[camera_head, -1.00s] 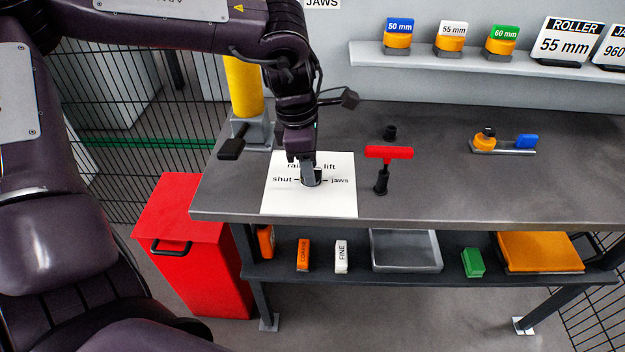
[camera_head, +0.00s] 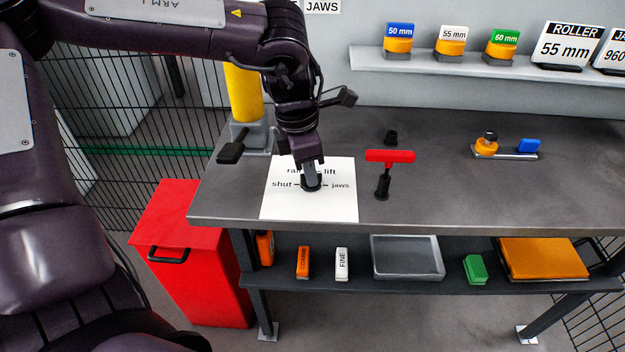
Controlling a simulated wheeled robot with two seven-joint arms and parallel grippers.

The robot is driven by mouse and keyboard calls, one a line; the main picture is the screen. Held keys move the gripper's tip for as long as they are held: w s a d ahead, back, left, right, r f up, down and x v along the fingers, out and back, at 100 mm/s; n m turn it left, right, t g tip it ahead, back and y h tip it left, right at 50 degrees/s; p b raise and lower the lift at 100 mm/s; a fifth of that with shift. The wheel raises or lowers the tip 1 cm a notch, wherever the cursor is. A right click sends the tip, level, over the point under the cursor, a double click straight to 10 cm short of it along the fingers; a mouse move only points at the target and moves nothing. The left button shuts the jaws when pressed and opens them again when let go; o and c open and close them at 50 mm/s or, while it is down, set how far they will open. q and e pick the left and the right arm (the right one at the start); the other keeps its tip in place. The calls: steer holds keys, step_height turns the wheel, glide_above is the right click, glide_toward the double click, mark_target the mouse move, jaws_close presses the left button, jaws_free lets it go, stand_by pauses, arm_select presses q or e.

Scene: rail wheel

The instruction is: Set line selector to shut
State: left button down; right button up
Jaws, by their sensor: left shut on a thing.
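The line selector (camera_head: 311,185) is a small dark knob on a white label plate (camera_head: 310,208) on the bench. The plate reads "shut" at the left, "jaws" at the right, "lift" at the upper right and a partly covered word at the upper left. My left gripper (camera_head: 311,174) points down from above and is shut on the selector. The fingers cover much of the knob, so I cannot tell which way it points. My right gripper is out of view.
A roller on a small bracket (camera_head: 505,152) lies further right. The bench front (camera_head: 450,215) is clear.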

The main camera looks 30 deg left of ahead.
arm_select(q)
steer(key=shift+n, duration=0.8)
